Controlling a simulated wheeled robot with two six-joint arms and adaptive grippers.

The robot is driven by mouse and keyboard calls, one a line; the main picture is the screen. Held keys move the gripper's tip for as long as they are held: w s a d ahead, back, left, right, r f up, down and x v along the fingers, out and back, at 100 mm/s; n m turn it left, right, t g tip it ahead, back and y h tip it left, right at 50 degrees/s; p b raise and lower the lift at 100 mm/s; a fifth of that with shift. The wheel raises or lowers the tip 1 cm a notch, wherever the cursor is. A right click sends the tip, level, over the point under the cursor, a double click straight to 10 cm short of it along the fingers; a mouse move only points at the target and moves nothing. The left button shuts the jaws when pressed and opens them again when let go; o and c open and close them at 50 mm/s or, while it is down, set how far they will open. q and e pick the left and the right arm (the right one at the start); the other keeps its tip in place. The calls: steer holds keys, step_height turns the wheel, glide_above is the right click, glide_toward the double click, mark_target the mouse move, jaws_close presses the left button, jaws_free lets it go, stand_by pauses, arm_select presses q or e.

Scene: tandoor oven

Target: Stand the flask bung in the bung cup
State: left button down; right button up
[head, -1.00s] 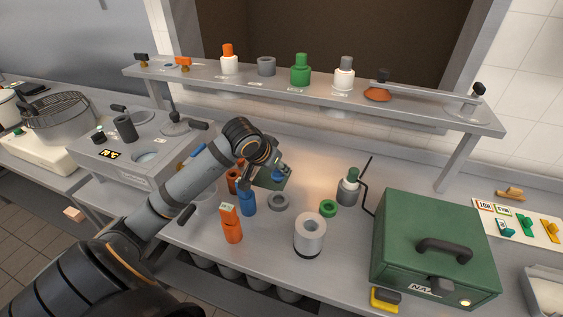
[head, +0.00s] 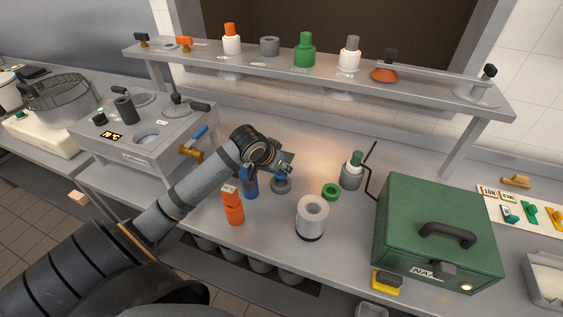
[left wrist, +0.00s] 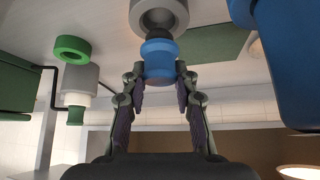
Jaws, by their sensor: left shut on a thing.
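My left gripper (head: 284,173) is shut on a blue bung (left wrist: 158,58) with a darker plug end, which in the left wrist view sits between the two fingertips. The grey ring-shaped cup (head: 281,186) stands on the bench right beside the gripper. In the left wrist view its round opening (left wrist: 158,17) is just beyond the bung's plug end. The bung is close to the cup; I cannot tell whether they touch. In the head view the fingers partly cover the bung. My right gripper is not in view.
A blue bottle (head: 250,187) and an orange bottle (head: 234,208) stand left of the cup. A green ring (head: 331,191), a white cylinder (head: 311,219) and a grey flask with a green bung (head: 352,172) stand right. A green box (head: 437,235) is further right.

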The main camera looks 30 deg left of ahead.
mark_target(282, 173)
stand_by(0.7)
arm_select(q)
steer(key=shift+f+p, duration=0.1)
steer(key=shift+p, duration=0.35)
steer(key=shift+p, duration=0.5)
stand_by(0.6)
steer(key=shift+p, duration=0.45)
steer(key=shift+f+b, duration=0.45)
steer(key=shift+f, duration=1.1)
steer(key=c, duration=1)
jaws_free()
